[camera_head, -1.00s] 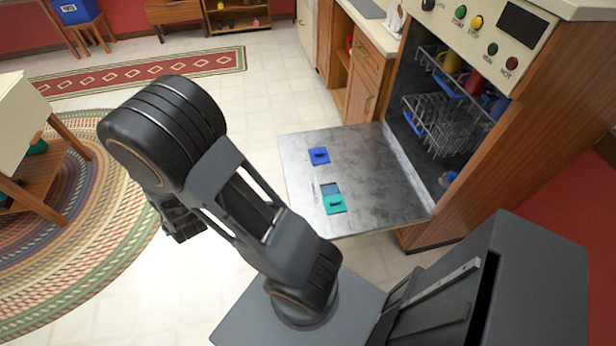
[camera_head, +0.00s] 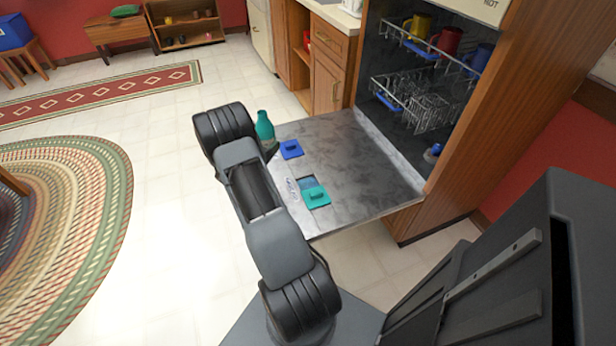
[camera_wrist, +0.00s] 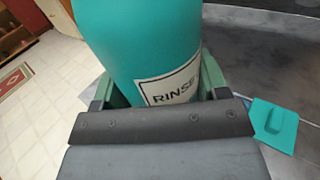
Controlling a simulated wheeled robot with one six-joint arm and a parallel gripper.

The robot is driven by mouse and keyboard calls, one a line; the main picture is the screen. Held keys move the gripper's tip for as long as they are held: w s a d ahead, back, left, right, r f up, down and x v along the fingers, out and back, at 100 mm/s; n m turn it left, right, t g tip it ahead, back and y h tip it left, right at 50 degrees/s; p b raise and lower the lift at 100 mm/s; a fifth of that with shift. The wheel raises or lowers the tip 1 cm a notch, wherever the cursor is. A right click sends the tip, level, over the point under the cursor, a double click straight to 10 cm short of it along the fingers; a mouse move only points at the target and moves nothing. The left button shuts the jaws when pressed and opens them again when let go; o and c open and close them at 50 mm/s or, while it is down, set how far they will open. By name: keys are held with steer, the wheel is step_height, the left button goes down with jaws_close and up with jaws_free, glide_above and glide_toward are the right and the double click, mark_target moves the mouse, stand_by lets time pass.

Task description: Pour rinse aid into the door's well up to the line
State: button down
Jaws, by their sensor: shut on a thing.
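My gripper (camera_wrist: 160,100) is shut on a teal bottle (camera_wrist: 140,35) whose label reads "RINSE". In the head view the bottle (camera_head: 264,128) stands upright beyond my wrist, at the left edge of the open dishwasher door (camera_head: 360,175). My arm hides most of the gripper there. On the door, a teal lid (camera_head: 316,197) sits beside a bluish well (camera_head: 307,184), with a small clear marking or part to its left. A blue lid (camera_head: 291,149) lies farther back on the door. The teal lid also shows at the right of the wrist view (camera_wrist: 273,125). The well's level cannot be read.
The dishwasher's racks (camera_head: 415,100) hold yellow, red and blue mugs at the top. A small blue item (camera_head: 433,152) is inside at the lower right. Wooden cabinets (camera_head: 325,70) stand behind the door.

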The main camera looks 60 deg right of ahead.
steer(key=shift+s+d+f+m+g+y+b, duration=0.1)
steer(key=shift+s+d+f+m+g+b, duration=0.6)
steer(key=shift+f, duration=1.45)
steer(key=shift+s+d+f+m+g+y+b, duration=0.1)
steer(key=shift+s+d+f+m+g+b, duration=0.15)
steer(key=shift+s+d+f+g+b, duration=1.2)
steer(key=shift+s+d+f+m+t+y+b, duration=0.1)
steer(key=shift+s+d+f+m+b, duration=0.45)
steer(key=shift+f+b, duration=1.55)
steer(key=shift+d+f+p, duration=0.1)
steer(key=shift+f+p, duration=0.6)
steer(key=shift+p, duration=0.15)
steer(key=shift+r, duration=0.1)
step_height(320, 180, up, 5)
steer(key=p, duration=0.3)
